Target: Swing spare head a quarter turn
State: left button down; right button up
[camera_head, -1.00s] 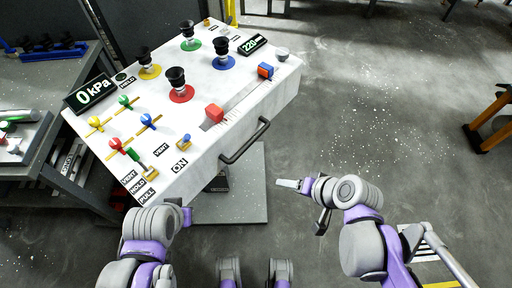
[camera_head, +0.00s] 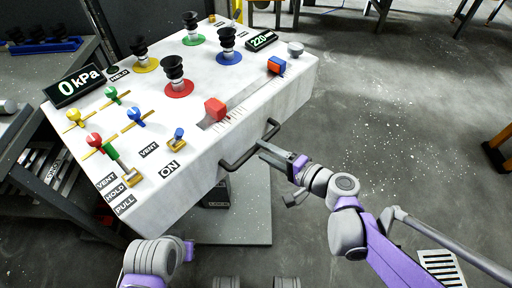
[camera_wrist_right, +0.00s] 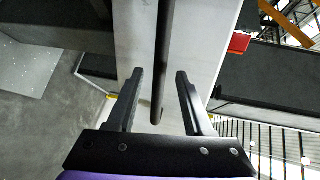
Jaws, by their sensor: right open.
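A white console (camera_head: 190,190) with suction cups on coloured discs on its top fills the left and middle of the head view. A dark bar handle (camera_head: 241,157) stands off its near side. In the right wrist view, the handle bar (camera_wrist_right: 162,60) runs between the two open fingers (camera_wrist_right: 159,74), with a gap visible on both sides. My left arm shows at the bottom left of the head view; its fingers are not visible. I cannot tell which part is the spare head.
The console top carries a red block (camera_head: 215,109), a blue and orange block (camera_head: 276,66), small coloured levers and a 0 kPa display (camera_head: 79,87). A grey base plate (camera_head: 240,225) lies beneath. A grey bench (camera_head: 25,130) stands left.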

aim_at(259, 148)
jog(key=shift+b+x, duration=0.3)
jog(key=shift+x, duration=1.6)
grip_shut()
